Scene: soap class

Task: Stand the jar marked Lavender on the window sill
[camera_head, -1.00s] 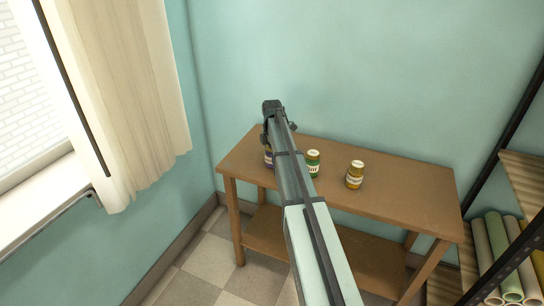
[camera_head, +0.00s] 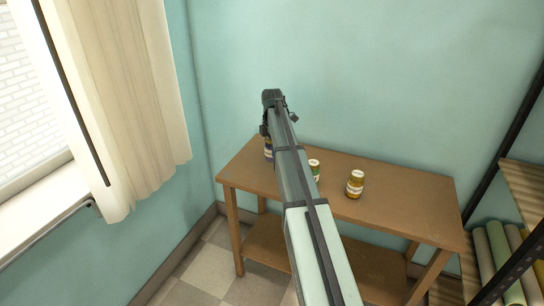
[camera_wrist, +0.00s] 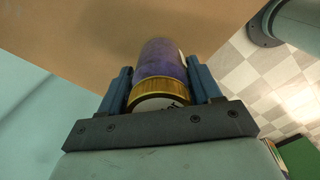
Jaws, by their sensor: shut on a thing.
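A jar with a purple body and a gold-rimmed lid (camera_wrist: 158,58) is between the two fingers of my gripper (camera_wrist: 160,72) in the wrist view. My gripper is shut on it. In the head view the purple jar (camera_head: 268,149) shows only in part, at the left end of the wooden table, with my arm hiding the rest. Its label cannot be read from here. The window sill (camera_head: 45,208) is a white ledge at the left, below the window and partly behind the curtain.
A pale curtain (camera_head: 125,110) hangs beside the window. A metal rack (camera_head: 525,180) with rolls stands at the right. The sill's visible part looks clear.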

